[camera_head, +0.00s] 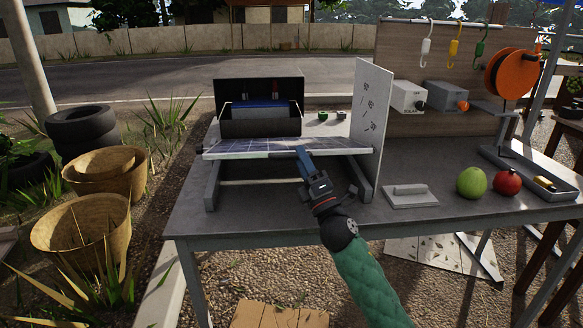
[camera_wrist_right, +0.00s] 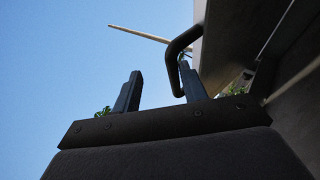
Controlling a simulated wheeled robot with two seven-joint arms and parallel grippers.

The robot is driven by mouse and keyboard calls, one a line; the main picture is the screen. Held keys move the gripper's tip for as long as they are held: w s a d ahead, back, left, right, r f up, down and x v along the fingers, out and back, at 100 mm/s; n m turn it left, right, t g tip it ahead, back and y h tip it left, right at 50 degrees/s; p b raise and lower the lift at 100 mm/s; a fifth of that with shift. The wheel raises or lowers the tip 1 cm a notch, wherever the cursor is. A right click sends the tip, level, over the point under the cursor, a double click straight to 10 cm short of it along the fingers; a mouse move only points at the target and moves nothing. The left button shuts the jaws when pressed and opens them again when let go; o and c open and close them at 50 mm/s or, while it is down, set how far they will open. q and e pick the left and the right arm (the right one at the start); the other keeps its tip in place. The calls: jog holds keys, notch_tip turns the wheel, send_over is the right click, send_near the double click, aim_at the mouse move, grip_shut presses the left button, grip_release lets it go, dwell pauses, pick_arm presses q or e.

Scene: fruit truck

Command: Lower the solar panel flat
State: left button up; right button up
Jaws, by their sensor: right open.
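The solar panel (camera_head: 240,147) shows in the head view as a thin blue gridded slab with a pale front edge, at the front of a grey stand on the table. It looks close to level; its exact tilt is hard to tell. My right gripper (camera_head: 302,153) is at the panel's front edge, right of its middle. In the right wrist view my right gripper (camera_wrist_right: 160,80) points upward with its fingers apart. A black loop handle (camera_wrist_right: 174,50) is beside the right finger and partly overlaps it; contact cannot be told. My left gripper is out of view.
A black open box (camera_head: 260,88) stands behind the panel. An upright marked board (camera_head: 371,115) rises close to its right. The table (camera_head: 420,170) holds a grey plate (camera_head: 409,195), a green fruit (camera_head: 471,182) and a red fruit (camera_head: 507,183). Baskets (camera_head: 82,228) stand on the ground left.

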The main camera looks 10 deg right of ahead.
jog(key=s+d+r, duration=0.3)
jog(key=d, duration=0.1)
jog(key=shift+s+d+r, duration=0.3)
jog(key=shift+s+r, duration=0.1)
jog(key=shift+c, duration=0.3)
jog(key=shift+s+d+r, duration=0.4)
jog(key=shift+d, duration=0.2)
jog(key=shift+s+d+r, duration=0.35)
jog(key=shift+d+r, duration=0.05)
jog(key=shift+d, duration=0.15)
